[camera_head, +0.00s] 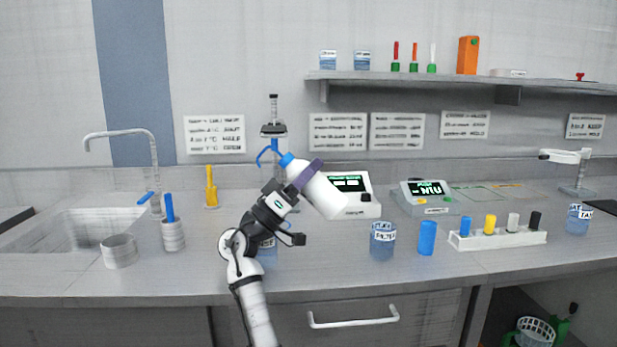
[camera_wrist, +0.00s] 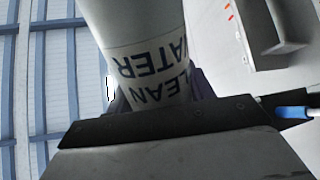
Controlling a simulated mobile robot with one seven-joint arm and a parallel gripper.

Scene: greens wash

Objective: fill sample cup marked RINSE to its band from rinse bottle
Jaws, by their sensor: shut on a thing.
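A white bottle (camera_head: 325,197) with a blue cap and thin bent blue spout is held off the bench, tilted with its cap up and to the left. In the wrist view the bottle (camera_wrist: 135,25) carries upside-down lettering, "CLEAN WATER". My gripper (camera_head: 306,174) is shut on it, with purple pads against its sides. A bluish cup (camera_head: 268,254) stands below my gripper, partly hidden by my arm; its label cannot be read. Another bluish cup (camera_head: 383,241), seemingly labelled "FILTER", stands to the right. No cup's RINSE marking is legible.
A white instrument (camera_head: 357,194) with a green display stands behind the bottle. A blue cylinder (camera_head: 427,238) and a white rack (camera_head: 500,240) stand to the right. The sink (camera_head: 85,232), a grey pot (camera_head: 119,251) and a brush holder (camera_head: 173,236) are left. A shelf (camera_head: 450,79) runs above.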

